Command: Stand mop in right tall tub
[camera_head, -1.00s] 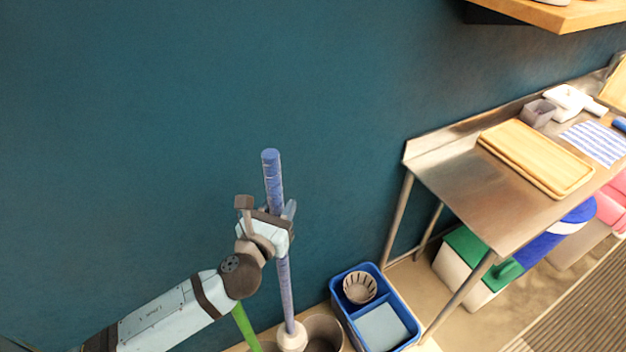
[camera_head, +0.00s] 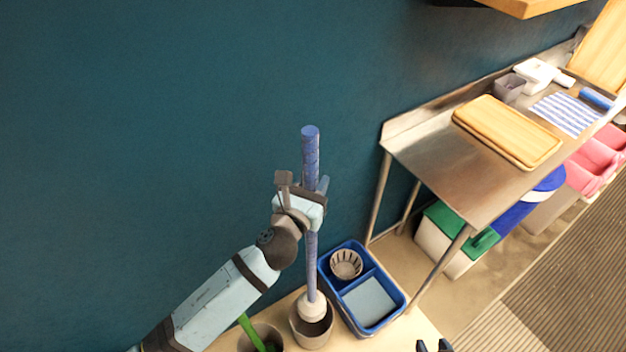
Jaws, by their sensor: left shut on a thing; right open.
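The mop has a long blue handle (camera_head: 311,260) and a pale, rounded head (camera_head: 313,306). It stands nearly upright. My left gripper (camera_head: 312,205) is shut on the upper part of the handle. The mop head overlaps the mouth of the right tall tub (camera_head: 311,336), a grey-brown round tub. I cannot tell whether the head hangs just above the rim or is inside it. The left tall tub (camera_head: 247,346) stands beside it, with a green-handled thing (camera_head: 250,331) in it. My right gripper (camera_head: 434,347) shows only as dark fingertips at the bottom edge, apart and empty.
A blue divided caddy (camera_head: 357,325) with a small basket (camera_head: 346,264) stands close to the right of the tubs. A steel table (camera_head: 460,165) with a wooden board (camera_head: 507,131) is further right. The dark teal wall is behind the mop.

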